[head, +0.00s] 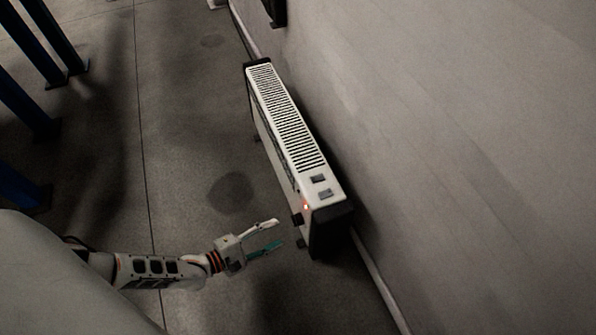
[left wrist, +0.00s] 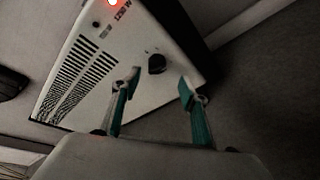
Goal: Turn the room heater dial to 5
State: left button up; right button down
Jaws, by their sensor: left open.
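The room heater (head: 285,120) is a long white box with a slatted top and black end caps, standing along the wall. Its dial (left wrist: 156,63) is a round black knob on the white panel; its setting is too small and dark to read. The knob also shows as a dark stub on the heater's near end in the head view (head: 297,219). My left gripper (head: 279,232) is open, a short gap from the heater. In the left wrist view its two green-padded fingers (left wrist: 160,84) are spread, with the knob just beyond and between their tips. My right gripper is not in view.
A red light (head: 306,207) glows near the heater's end, by two dark switches (head: 320,185). The grey wall (head: 450,120) is close behind the heater. Blue posts (head: 30,115) stand at the far left. The concrete floor (head: 190,120) between is clear.

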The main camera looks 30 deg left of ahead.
aim_at(297, 220)
pick_arm(q)
jog(key=a+b+x, duration=0.1)
jog(key=b+x, duration=0.1)
jog(key=x, duration=0.6)
jog(key=shift+w, duration=0.25)
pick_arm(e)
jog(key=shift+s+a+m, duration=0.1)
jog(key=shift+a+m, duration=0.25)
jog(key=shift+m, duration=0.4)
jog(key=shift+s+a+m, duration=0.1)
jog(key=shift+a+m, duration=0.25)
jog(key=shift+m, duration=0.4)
pick_arm(q)
jog(key=shift+f, duration=0.1)
jog(key=c, duration=1.1)
